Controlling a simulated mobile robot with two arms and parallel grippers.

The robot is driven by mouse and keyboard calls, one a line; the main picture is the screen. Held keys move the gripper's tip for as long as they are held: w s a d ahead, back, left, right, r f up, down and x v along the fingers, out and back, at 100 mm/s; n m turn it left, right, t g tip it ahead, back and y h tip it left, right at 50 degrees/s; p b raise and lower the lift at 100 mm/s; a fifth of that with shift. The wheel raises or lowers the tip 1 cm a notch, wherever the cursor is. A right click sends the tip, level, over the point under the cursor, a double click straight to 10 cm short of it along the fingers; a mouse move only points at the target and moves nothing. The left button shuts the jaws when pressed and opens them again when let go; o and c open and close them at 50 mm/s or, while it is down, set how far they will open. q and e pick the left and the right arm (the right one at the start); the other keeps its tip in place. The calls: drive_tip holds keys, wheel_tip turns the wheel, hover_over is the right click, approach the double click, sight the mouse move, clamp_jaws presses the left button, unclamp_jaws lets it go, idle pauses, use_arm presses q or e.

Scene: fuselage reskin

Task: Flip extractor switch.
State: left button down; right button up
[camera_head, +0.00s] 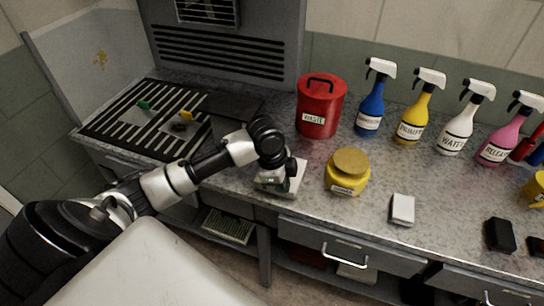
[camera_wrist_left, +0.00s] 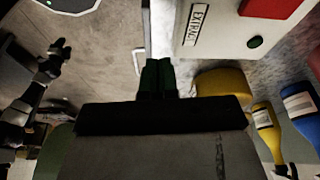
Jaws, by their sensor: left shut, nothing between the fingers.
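The extractor switch box is a pale box on the worktop; its face in the left wrist view (camera_wrist_left: 222,30) has a label starting "EXT", a round green button (camera_wrist_left: 255,42) and a red part (camera_wrist_left: 270,8) at the top edge. In the head view the box (camera_head: 298,176) is partly hidden by my left gripper (camera_head: 276,183). My left gripper is shut and empty; its dark green fingertips (camera_wrist_left: 157,66) are beside the box, apart from the green button. The red part is cut off by the frame, so its position is unclear. My right gripper is not visible.
A yellow jar (camera_head: 348,174) stands right of the box, with a red waste bin (camera_head: 320,106) behind. Several spray bottles (camera_head: 411,105) line the back right. A slotted grille (camera_head: 145,121) is at left. A small white block (camera_head: 402,209) lies near the front.

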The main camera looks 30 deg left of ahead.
use_arm(q)
drive_tip(key=w+a+r+m, duration=0.1)
drive_tip(key=w+a+r, duration=0.4)
drive_tip(key=a+r, duration=0.5)
wheel_tip(320, 180, up, 2)
drive_tip(key=shift+w+a+r+m+h, duration=0.15)
drive_tip(key=shift+w+a+m+h, duration=0.15)
drive_tip(key=shift+w+a+h, duration=0.1)
drive_tip(key=p+x, duration=0.1)
drive_tip(key=x, duration=0.3)
drive_tip(key=p+x, duration=0.1)
drive_tip(key=x, duration=0.3)
drive_tip(key=a+p+x, duration=0.1)
drive_tip(key=p+x, duration=0.1)
drive_tip(key=x, duration=0.3)
drive_tip(key=shift+s, duration=0.25)
drive_tip(key=shift+f, duration=0.65)
